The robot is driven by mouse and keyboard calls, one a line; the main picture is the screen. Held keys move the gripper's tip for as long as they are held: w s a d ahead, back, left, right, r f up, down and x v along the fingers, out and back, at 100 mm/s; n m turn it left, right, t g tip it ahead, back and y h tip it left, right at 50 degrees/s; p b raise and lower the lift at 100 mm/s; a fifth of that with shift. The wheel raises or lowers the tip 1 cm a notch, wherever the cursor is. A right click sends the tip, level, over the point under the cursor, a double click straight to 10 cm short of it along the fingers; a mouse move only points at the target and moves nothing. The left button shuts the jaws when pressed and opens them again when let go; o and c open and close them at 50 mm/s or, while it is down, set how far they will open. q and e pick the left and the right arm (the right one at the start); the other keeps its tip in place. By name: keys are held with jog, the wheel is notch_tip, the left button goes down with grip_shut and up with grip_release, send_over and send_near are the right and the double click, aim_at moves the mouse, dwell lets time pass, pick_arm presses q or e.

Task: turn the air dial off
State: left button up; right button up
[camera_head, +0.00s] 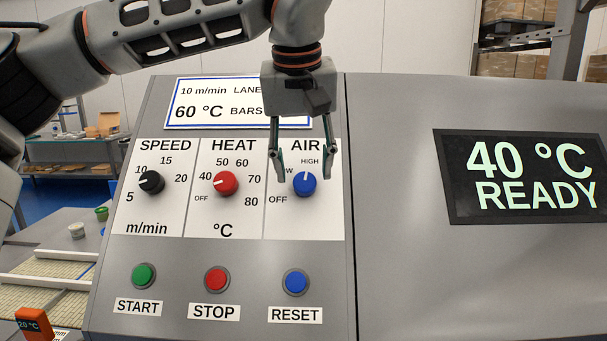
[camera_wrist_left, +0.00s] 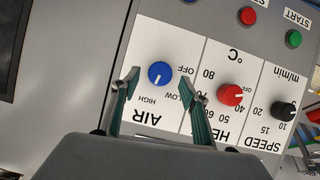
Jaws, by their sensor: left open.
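The blue air dial (camera_head: 305,185) is on the white AIR panel, marked OFF, LOW and HIGH. Its white pointer points up, toward HIGH. It also shows upside down in the left wrist view (camera_wrist_left: 159,73). My left gripper (camera_head: 306,179) is open, its fingers pointing down at the panel, one on each side of the dial. In the left wrist view the fingertips (camera_wrist_left: 159,80) flank the dial with a gap on both sides. The left finger partly hides the LOW label in the head view. My right gripper is not in view.
The red heat dial (camera_head: 225,184) is just left of the air dial, and the black speed dial (camera_head: 151,183) further left. Below are green START (camera_head: 144,275), red STOP (camera_head: 216,279) and blue RESET (camera_head: 296,282) buttons. A display (camera_head: 520,178) reads 40 °C READY.

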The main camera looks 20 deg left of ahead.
aim_at(305, 185)
pick_arm(q)
jog(key=shift+x, duration=1.05)
jog(key=c, duration=1.1)
